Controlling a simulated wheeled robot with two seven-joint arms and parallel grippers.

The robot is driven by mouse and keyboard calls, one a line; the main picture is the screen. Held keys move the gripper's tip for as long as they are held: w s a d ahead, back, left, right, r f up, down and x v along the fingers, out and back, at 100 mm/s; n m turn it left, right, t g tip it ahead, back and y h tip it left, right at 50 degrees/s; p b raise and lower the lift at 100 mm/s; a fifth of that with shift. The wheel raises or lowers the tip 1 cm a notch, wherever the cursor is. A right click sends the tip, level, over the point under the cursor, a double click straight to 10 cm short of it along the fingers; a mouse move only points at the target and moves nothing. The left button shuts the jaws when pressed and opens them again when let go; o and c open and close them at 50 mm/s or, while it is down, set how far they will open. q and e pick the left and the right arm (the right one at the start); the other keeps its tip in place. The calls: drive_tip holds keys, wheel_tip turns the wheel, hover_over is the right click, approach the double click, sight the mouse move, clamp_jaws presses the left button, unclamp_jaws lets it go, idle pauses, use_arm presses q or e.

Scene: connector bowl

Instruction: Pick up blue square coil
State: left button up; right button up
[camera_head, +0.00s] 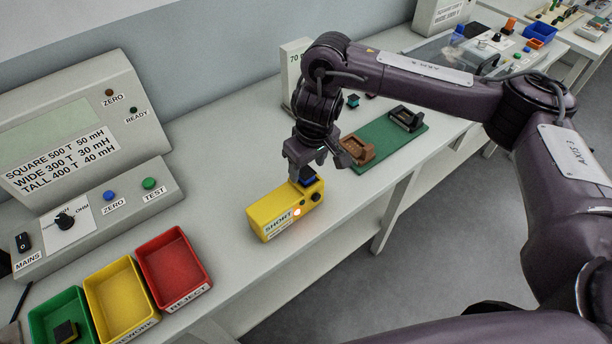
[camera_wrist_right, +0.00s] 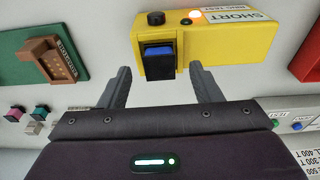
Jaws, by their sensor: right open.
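The blue square coil (camera_head: 309,179) sits at the far end of the yellow SHORT tester (camera_head: 268,218), partly covered by my gripper in the head view. In the right wrist view the coil (camera_wrist_right: 159,51) has a blue top and a dark front, against the yellow tester (camera_wrist_right: 228,40). My right gripper (camera_head: 319,167) is open just above the coil. My left gripper is not in view.
Green (camera_head: 48,303), yellow (camera_head: 103,282) and red (camera_head: 151,257) trays stand at the front left, by a large meter (camera_head: 90,150). A dark piece lies in the green tray. A green mat (camera_head: 384,146) with brown and black holders lies right of the gripper.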

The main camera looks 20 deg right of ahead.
sight(307, 173)
drive_tip(key=shift+w+f, duration=0.2)
drive_tip(key=shift+f, duration=1.05)
drive_tip(key=c, duration=1.1)
drive_tip(key=shift+r, duration=0.1)
drive_tip(key=shift+c, duration=0.2)
drive_tip(key=shift+r, duration=0.55)
wheel_tip(307, 173, up, 19)
drive_tip(key=p, duration=0.2)
